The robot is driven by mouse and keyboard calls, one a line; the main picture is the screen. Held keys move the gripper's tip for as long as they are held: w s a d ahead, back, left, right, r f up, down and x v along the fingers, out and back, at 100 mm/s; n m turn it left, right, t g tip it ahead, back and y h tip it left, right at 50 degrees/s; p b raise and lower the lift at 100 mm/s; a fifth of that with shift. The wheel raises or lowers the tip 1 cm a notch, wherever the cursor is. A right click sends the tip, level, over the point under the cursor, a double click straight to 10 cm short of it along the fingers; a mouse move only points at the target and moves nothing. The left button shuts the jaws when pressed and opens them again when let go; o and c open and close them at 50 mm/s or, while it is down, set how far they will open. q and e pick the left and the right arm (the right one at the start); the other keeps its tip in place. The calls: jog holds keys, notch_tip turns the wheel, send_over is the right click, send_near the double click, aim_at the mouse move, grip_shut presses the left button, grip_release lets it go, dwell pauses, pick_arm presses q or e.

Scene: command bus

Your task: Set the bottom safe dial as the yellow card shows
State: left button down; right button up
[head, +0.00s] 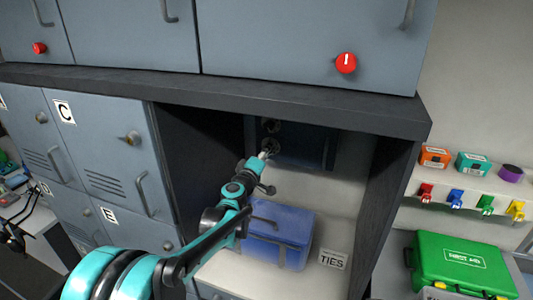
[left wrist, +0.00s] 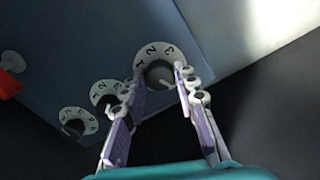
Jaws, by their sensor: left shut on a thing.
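The dark blue-grey safe (head: 318,148) sits in the upper part of an open cubby. Its dials stand in a column at its left side. My left gripper (head: 264,155) reaches up to the lowest dial (head: 270,145). No yellow card is visible. My right gripper is out of view.
A blue box (head: 282,236) stands below the safe, beside a label reading TIES (head: 333,260). The cubby's dark side walls and the shelf edge above (head: 250,95) bound the space. Grey lockers stand left. A green first aid case (head: 462,262) is at right.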

pick_arm(q)
jog(key=shift+m, duration=0.3)
jog(key=c, duration=1.2)
grip_release()
jog(key=shift+o, duration=0.2)
jog(key=v, duration=1.2)
jog(key=shift+f, duration=0.1)
